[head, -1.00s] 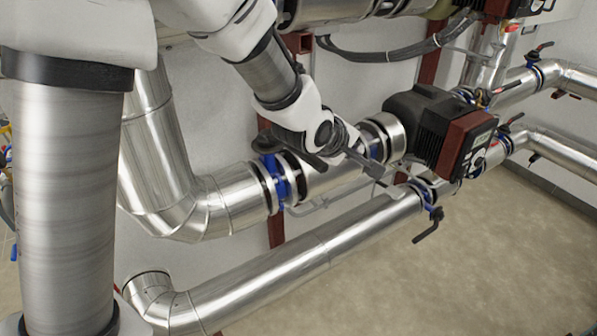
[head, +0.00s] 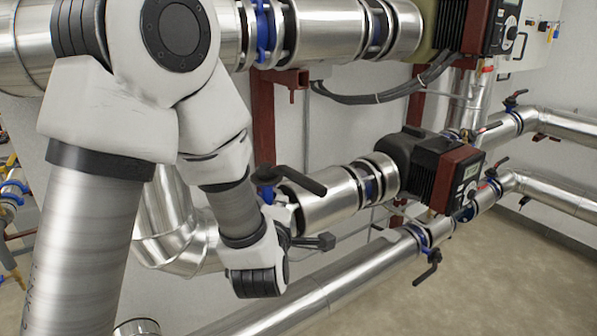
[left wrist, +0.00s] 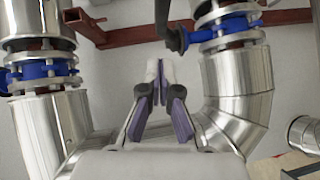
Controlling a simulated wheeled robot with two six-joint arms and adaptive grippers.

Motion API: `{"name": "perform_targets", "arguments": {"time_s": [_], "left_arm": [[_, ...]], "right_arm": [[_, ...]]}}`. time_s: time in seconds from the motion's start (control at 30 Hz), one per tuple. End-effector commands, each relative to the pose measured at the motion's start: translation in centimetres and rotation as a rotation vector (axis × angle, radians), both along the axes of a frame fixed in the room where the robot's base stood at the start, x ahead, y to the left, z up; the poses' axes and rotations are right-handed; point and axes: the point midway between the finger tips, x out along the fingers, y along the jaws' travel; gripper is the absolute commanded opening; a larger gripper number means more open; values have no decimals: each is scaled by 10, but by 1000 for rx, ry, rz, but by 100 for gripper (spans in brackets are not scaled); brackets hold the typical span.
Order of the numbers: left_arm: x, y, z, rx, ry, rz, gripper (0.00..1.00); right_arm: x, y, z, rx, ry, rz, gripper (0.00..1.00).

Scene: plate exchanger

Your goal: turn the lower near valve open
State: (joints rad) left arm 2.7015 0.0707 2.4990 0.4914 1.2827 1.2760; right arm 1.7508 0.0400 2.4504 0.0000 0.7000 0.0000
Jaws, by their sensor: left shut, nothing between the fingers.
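The lower pump line has a valve with blue flanges and a black lever handle (head: 302,181). The lever points right and slightly down in the head view, and my left arm hides part of the valve body. My left gripper (head: 322,242) is below the lever and apart from it. In the left wrist view the gripper (left wrist: 160,82) is shut and empty, its purple-padded fingers together. A black lever (left wrist: 167,27) hangs above the fingertips there, beside a blue-flanged valve (left wrist: 228,28). My right gripper is not in view.
The pump (head: 432,165) stands right of the valve on the same pipe. A lower pipe (head: 350,268) runs below and carries another valve with a black handle (head: 428,268). An upper pipe (head: 325,35) crosses above. Floor at the lower right is clear.

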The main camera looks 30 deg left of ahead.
Motion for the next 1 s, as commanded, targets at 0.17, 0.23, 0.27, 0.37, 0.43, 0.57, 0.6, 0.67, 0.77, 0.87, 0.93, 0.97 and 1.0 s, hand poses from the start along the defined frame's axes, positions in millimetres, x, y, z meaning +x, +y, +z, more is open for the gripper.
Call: {"name": "perform_targets", "arguments": {"time_s": [0.17,0.23,0.27,0.37,0.43,0.57,0.6,0.67,0.77,0.87,0.93,0.97,1.0], "left_arm": [[19,12,-1,-7,-1,0,0],[33,19,-3,-6,-1,1,0],[39,22,-4,-6,-1,0,0],[58,33,-7,-5,-1,1,0],[71,40,-9,-3,-2,2,0],[92,30,-14,2,-1,-4,0],[97,29,-15,1,0,-3,0],[102,27,-17,0,-1,-3,0],[105,26,-20,-1,0,-3,0],[106,26,-20,-2,-2,-3,0],[106,26,-20,-2,-2,-3,0],[106,26,-20,-2,-1,-3,0],[106,26,-20,-2,-1,-3,0]], "right_arm": [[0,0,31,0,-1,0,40],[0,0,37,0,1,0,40],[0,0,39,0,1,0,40],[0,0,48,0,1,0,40],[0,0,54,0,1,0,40],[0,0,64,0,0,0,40],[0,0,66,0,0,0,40],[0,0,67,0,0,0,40],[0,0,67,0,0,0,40],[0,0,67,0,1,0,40],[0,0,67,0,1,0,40],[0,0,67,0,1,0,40],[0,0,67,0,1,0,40]]}}
